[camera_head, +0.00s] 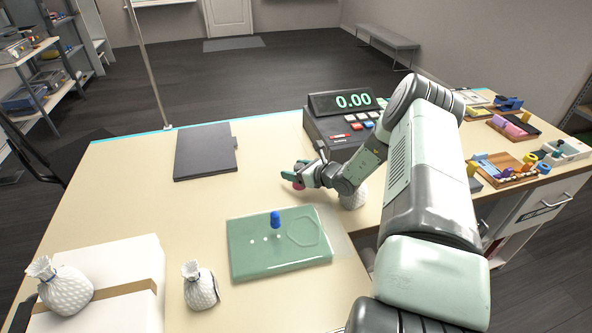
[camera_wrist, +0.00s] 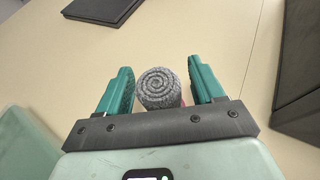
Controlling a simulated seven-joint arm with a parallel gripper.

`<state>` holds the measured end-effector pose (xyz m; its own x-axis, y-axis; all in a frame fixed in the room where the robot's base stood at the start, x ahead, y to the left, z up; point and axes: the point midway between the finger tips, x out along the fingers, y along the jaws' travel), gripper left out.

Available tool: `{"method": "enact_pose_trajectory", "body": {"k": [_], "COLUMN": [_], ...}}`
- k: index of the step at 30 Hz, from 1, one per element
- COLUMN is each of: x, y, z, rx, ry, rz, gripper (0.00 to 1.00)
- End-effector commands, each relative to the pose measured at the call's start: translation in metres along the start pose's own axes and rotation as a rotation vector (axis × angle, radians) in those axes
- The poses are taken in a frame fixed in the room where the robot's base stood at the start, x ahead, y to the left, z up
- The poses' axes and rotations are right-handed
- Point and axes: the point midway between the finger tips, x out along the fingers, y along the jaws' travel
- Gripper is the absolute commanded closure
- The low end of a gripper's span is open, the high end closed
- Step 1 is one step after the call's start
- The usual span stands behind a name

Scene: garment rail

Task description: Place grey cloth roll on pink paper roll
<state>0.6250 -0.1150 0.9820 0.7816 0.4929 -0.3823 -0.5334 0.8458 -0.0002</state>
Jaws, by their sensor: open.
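The grey cloth roll (camera_wrist: 159,88) shows its spiral end in the wrist view, between the two teal fingers of my gripper (camera_wrist: 160,82). The fingers are open, with a gap on each side of the roll. A sliver of pink, seemingly the pink paper roll (camera_wrist: 183,104), shows at the lower right edge of the grey roll, which appears to lie over it. In the head view my gripper (camera_head: 290,174) is over the table left of the cash register, with a small pink patch (camera_head: 298,186) just below it. The grey roll is not clear there.
The cash register (camera_head: 345,122) stands right of my gripper. A white pouch (camera_head: 354,196) is partly behind my arm. A green board (camera_head: 278,247) with a blue peg lies in front, a dark flat pad (camera_head: 205,151) at the left back. The table between them is clear.

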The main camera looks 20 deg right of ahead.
Motion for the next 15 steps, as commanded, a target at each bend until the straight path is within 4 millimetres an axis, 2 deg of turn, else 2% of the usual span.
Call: {"method": "enact_pose_trajectory", "body": {"k": [5, 7, 14, 15], "x": [-0.001, -0.008, -0.053, -0.056], "y": [0.000, -0.001, -0.002, -0.001], "z": [0.003, 0.003, 0.003, 0.012], "rx": [-0.001, 0.001, 0.002, -0.003], "ry": [0.000, 0.001, 0.001, -0.001], "rz": [0.000, -0.001, -0.004, -0.001], "gripper": [0.33, 0.33, 0.33, 0.33]}}
